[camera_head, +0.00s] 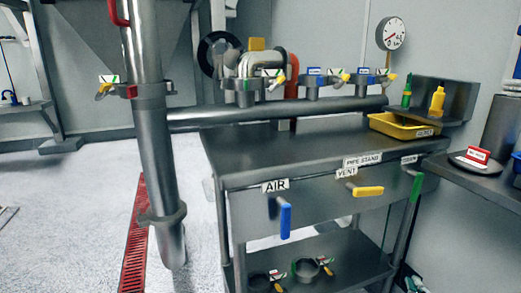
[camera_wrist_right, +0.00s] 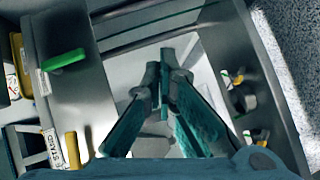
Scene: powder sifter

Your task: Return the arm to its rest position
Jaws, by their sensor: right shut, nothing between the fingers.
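My right gripper (camera_wrist_right: 166,72) shows in the right wrist view, pointing away from the camera, with its two teal-and-grey fingers together and nothing between them. It hangs over the steel pipe stand, beside a green handle (camera_wrist_right: 63,60) and a yellow handle (camera_wrist_right: 73,149). In the head view the stand (camera_head: 300,150) carries a blue handle (camera_head: 285,220), a yellow handle (camera_head: 367,191) and a green handle (camera_head: 416,187) on its front. I cannot make out either gripper clearly in the head view. My left gripper is in neither view.
A thick vertical pipe (camera_head: 155,150) stands left of the stand, joined to a horizontal pipe (camera_head: 270,112). A yellow tray (camera_head: 385,125) sits on the stand's right end. Clamps (camera_head: 306,268) lie on the lower shelf. A side shelf (camera_head: 490,183) juts in at right.

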